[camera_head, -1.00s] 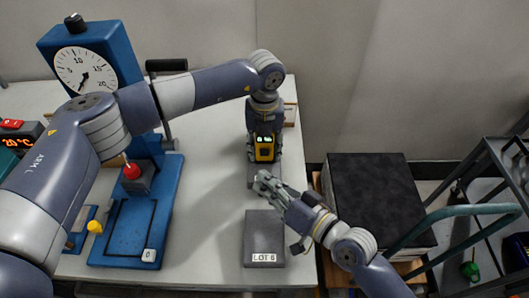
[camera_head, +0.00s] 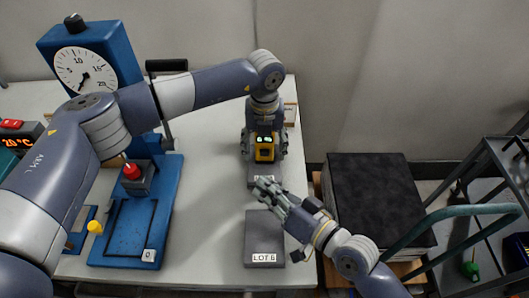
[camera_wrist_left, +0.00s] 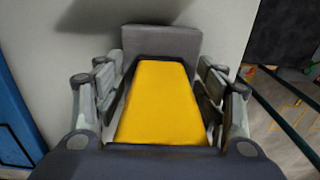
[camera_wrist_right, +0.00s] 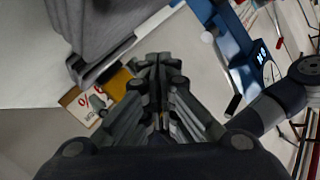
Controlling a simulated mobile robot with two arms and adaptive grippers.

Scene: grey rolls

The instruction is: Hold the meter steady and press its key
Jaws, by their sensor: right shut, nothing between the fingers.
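The yellow and black meter (camera_head: 264,150) with small green lit marks on its front stands upright at the table's back right, by a grey block. My left gripper (camera_head: 265,153) reaches down over it, one finger on each side. In the left wrist view the meter's yellow face (camera_wrist_left: 160,105) lies between spread fingers (camera_wrist_left: 162,75), seemingly with narrow gaps. My right gripper (camera_head: 264,186) is shut and empty, in front of and below the meter. In the right wrist view its closed fingers (camera_wrist_right: 156,66) lie beside part of the meter (camera_wrist_right: 119,82). The key cannot be made out.
A grey slab (camera_head: 264,228) labelled LOT 6 lies nearer the table's front. A blue dial scale (camera_head: 95,60) and a blue base (camera_head: 125,230) with a red knob (camera_head: 132,171) stand left. A black-topped box (camera_head: 378,195) and a trolley are right, off the table.

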